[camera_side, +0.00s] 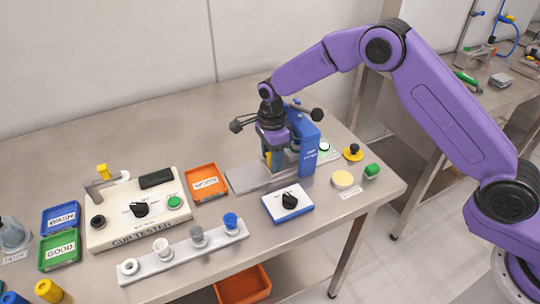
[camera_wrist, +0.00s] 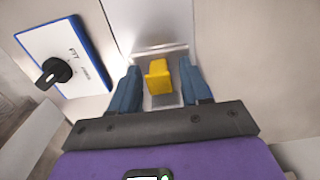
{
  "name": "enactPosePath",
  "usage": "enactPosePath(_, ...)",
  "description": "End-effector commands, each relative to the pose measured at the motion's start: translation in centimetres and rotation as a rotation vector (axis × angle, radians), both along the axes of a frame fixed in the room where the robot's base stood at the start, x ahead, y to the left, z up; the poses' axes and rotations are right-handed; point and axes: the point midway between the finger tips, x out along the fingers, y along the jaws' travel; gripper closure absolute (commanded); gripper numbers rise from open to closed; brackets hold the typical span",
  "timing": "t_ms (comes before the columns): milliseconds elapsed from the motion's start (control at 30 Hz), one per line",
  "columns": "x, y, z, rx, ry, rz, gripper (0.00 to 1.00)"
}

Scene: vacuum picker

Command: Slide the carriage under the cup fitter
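The cup fitter (camera_side: 307,145) is a blue upright stand with black knobs, near the table's right side. A pale grey rail plate (camera_side: 245,179) runs along its base. In the wrist view a small pale carriage-like frame (camera_wrist: 163,48) bears an upright yellow block (camera_wrist: 158,77). My gripper (camera_wrist: 159,68) has its blue fingers on either side of the yellow block, with a visible gap at each side. In the side view my gripper (camera_side: 269,153) is low over the rail, just left of the cup fitter, and hides most of the carriage.
A white-and-blue dial box (camera_side: 287,203) stands in front of the rail. An orange tray (camera_side: 206,183) lies left of it. The cup tester (camera_side: 135,208) and a cup rack (camera_side: 185,252) stand further left. A cream disc (camera_side: 342,180) and green block (camera_side: 372,171) lie at the right.

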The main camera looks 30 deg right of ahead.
Motion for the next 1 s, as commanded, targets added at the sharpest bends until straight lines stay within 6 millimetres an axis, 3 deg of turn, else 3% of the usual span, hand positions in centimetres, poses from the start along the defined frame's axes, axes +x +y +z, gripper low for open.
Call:
enactPosePath(200,0.0,0.2,0.2,0.002,-0.002,0.001,0.53)
enactPosePath(367,0.1,0.2,1.9,0.003,-0.005,0.002,0.53)
enactPosePath(1000,0.1,0.1,14.8,0.003,-0.005,0.001,0.53)
